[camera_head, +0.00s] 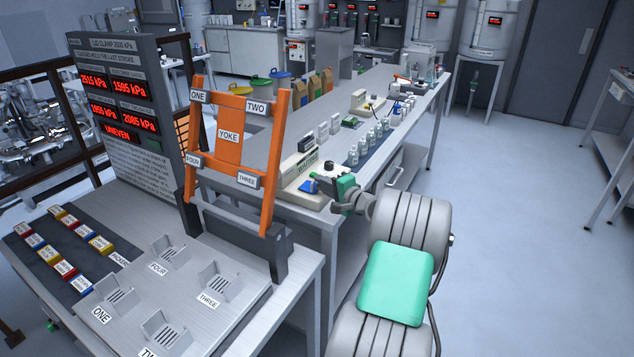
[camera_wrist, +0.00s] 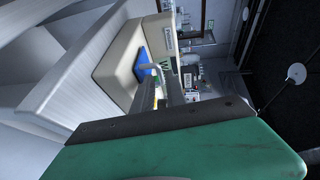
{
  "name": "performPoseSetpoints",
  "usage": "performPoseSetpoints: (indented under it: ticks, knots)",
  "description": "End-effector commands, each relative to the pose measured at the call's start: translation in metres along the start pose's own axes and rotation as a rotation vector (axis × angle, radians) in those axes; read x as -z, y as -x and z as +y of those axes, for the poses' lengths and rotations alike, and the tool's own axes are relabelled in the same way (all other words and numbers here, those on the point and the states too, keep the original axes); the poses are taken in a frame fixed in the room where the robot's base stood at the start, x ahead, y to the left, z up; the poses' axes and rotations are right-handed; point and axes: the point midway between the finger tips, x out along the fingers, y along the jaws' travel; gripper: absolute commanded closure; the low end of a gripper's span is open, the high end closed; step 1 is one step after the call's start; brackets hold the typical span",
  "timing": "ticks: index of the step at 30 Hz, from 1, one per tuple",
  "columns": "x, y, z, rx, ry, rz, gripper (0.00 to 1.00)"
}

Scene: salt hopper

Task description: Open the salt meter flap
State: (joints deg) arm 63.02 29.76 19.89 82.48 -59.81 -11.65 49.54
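I cannot pick out the salt meter flap for certain in either view. White cylindrical hoppers (camera_head: 493,27) with small red displays stand at the far back; their labels are too small to read. My gripper (camera_head: 318,181), with its green body, is at the near end of the long bench, beside a cream device (camera_head: 299,166) with a blue pad (camera_head: 308,187). The wrist view shows the cream device (camera_wrist: 118,62) and blue pad (camera_wrist: 143,64) just beyond my green gripper body. The finger gap is not clear.
The long bench (camera_head: 285,122) carries several white bottles (camera_head: 366,150) and small devices. At left, another table holds an orange yoke frame (camera_head: 230,138), a grey panel with red readouts (camera_head: 118,100) and coloured blocks (camera_head: 65,268). The floor (camera_head: 500,210) at right is clear.

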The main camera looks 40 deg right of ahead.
Motion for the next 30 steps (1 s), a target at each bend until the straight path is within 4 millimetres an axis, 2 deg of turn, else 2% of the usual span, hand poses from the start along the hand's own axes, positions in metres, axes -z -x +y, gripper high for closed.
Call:
performPoseSetpoints:
  ticks: [3,10,17,28,29,30]
  knots:
    - [-0.002,-0.011,-0.001,0.000,0.000,-0.003,0.83]
    - [-0.003,-0.013,-0.001,0.001,0.001,-0.004,0.83]
    - [-0.004,-0.013,-0.001,0.001,0.001,-0.006,1.00]
    - [-0.005,-0.013,0.000,0.000,0.000,-0.008,1.00]
    - [-0.014,-0.012,-0.002,0.000,0.000,-0.008,1.00]
    - [-0.010,-0.013,-0.001,0.000,0.000,-0.007,1.00]
